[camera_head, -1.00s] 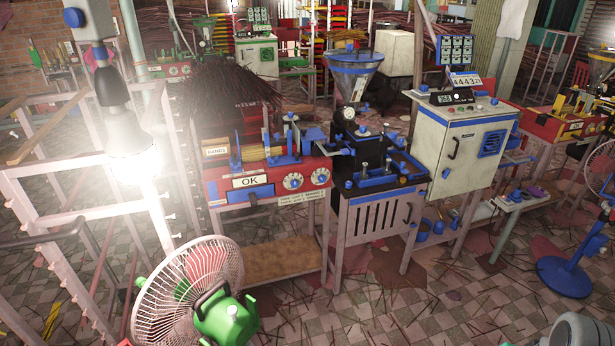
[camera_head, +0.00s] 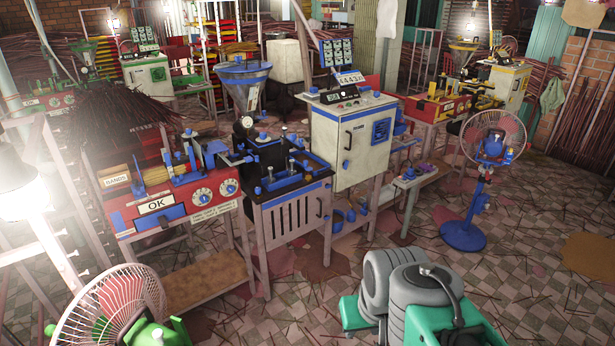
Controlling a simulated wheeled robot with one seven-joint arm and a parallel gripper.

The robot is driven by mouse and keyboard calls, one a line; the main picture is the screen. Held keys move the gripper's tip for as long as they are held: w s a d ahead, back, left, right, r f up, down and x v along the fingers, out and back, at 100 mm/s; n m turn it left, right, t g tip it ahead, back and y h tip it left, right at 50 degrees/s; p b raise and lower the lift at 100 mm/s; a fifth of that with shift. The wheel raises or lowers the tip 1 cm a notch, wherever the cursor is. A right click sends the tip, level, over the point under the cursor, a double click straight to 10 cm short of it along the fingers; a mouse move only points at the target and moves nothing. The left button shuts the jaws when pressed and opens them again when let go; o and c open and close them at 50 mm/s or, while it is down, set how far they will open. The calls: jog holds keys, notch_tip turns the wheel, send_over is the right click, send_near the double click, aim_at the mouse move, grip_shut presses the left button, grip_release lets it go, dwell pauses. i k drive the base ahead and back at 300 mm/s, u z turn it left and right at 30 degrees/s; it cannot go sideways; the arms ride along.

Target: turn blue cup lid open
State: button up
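I cannot pick out a blue cup lid for certain. Small blue cup-like things (camera_head: 350,214) sit low beneath the white control cabinet (camera_head: 340,150), too small to tell whether any has a lid or is open. Other small blue parts lie on the low side table (camera_head: 408,178) to the right of the cabinet. A funnel-shaped hopper (camera_head: 243,90) with a blue rim stands above the blue and black extruder bench (camera_head: 290,185). My gripper is not in view.
A red machine (camera_head: 165,208) marked OK adjoins the bench. A green-motored fan (camera_head: 115,300) is at bottom left, a blue-based fan (camera_head: 462,236) at right. Tiled floor (camera_head: 545,290) at right is mostly open, with scattered sticks.

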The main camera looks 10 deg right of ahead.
aim_at(305, 163)
jog(key=z, duration=0.25)
jog(key=i, duration=2.65)
jog(key=u, duration=1.8)
